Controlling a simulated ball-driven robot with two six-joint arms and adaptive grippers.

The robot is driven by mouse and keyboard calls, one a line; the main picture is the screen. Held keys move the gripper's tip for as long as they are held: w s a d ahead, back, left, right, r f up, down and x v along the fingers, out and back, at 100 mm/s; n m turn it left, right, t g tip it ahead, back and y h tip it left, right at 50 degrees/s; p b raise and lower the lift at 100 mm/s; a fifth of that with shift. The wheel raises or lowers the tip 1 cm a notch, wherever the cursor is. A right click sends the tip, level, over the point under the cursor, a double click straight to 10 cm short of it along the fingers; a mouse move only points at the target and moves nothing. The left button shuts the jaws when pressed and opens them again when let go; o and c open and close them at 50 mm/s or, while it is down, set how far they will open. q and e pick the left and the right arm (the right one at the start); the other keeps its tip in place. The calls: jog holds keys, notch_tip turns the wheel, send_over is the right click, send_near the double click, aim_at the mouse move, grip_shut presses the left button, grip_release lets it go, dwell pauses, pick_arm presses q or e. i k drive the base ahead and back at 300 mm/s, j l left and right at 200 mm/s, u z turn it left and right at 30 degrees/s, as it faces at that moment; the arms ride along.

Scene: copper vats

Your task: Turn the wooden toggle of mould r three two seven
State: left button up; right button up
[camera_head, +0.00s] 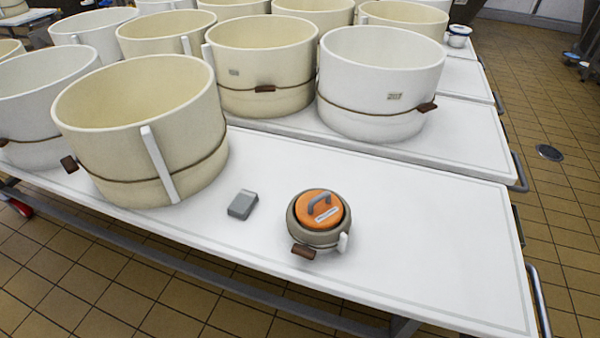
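Several large round moulds, cream or white, stand on white tables, with brown cords around them and dark wooden toggles. The cream mould at front left (110,150) has its toggle (69,164) at its left side. The cream mould behind (285,75) has a toggle (265,89) facing me and a small tag. The white mould (370,75) has a toggle (428,107) at its right and a tag (394,96). A small round mould (310,235) with an orange lid (320,207) has a toggle (304,251) at its front. I cannot read any number. Neither gripper is in view.
A small grey block (242,204) lies on the near table (420,240), left of the small mould. The table is bare to the right. Metal rails (538,298) run at its right end. Tiled floor (565,205) with a drain (549,152) is clear at the right.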

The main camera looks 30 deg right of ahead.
aim_at(302, 250)
jog(key=z, duration=1.05)
